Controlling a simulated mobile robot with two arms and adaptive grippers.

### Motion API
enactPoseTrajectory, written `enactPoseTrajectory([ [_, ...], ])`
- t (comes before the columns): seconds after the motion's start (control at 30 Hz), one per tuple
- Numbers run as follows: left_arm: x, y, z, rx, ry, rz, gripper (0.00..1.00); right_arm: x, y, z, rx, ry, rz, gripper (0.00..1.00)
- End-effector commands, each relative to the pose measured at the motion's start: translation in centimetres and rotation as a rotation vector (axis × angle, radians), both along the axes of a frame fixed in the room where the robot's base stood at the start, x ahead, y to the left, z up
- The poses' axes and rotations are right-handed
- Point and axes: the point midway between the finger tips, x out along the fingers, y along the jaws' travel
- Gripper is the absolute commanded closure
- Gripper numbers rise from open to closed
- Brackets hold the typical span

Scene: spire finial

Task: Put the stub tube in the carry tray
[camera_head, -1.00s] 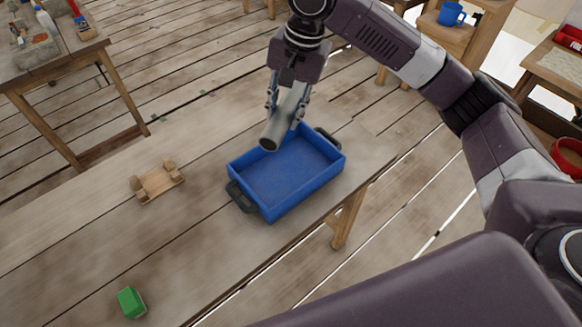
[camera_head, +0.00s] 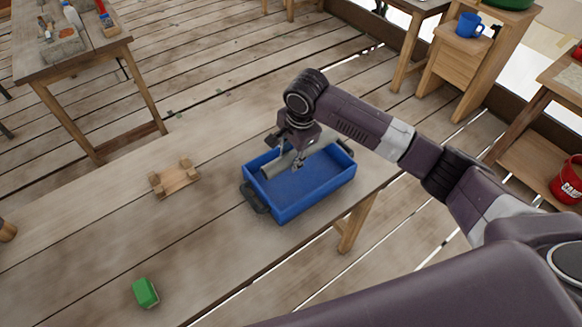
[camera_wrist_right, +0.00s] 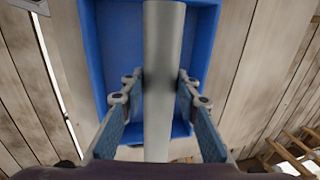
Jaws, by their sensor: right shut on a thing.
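The grey stub tube (camera_head: 272,169) is in my right gripper (camera_head: 290,160), at the back side of the blue carry tray (camera_head: 308,201). The tube lies along the tray's length, its near end inside the left part of the tray. In the right wrist view the tube (camera_wrist_right: 163,45) runs between the two fingers (camera_wrist_right: 160,92), with the tray (camera_wrist_right: 98,45) beneath it. I cannot tell whether the tube touches the tray floor. The tray has dark handles at its ends and no other contents visible. My left gripper is out of view.
A small wooden cradle (camera_head: 175,179) sits left of the tray on the bench (camera_head: 215,235). A green block (camera_head: 146,292) lies near the front left. The bench between them is clear. A side table (camera_head: 75,62) with tools and a stand with a blue mug (camera_head: 469,25) are farther off.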

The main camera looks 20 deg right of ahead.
Motion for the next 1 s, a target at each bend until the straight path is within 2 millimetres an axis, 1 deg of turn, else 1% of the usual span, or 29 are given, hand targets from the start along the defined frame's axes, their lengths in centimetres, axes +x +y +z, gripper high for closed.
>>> enactPoseTrajectory([
  [0.1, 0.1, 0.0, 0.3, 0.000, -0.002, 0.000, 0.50, 0.1, 0.0, -1.3, 0.001, -0.002, 0.000, 1.00],
  [0.23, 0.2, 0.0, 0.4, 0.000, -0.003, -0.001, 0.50, 0.1, 0.0, -2.3, 0.001, -0.002, 0.000, 1.00],
  [0.4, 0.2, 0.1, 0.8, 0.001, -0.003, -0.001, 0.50, 0.0, 0.0, -4.9, 0.000, 0.000, -0.001, 1.00],
  [0.5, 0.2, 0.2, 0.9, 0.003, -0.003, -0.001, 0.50, 0.0, 0.0, -5.8, 0.000, -0.001, 0.000, 1.00],
  [0.8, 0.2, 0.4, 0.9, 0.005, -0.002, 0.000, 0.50, 0.1, 0.1, -6.1, 0.001, -0.003, 0.001, 1.00],
  [1.0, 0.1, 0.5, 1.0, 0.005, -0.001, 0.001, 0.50, 0.1, 0.1, -6.6, 0.001, -0.004, 0.001, 1.00],
])
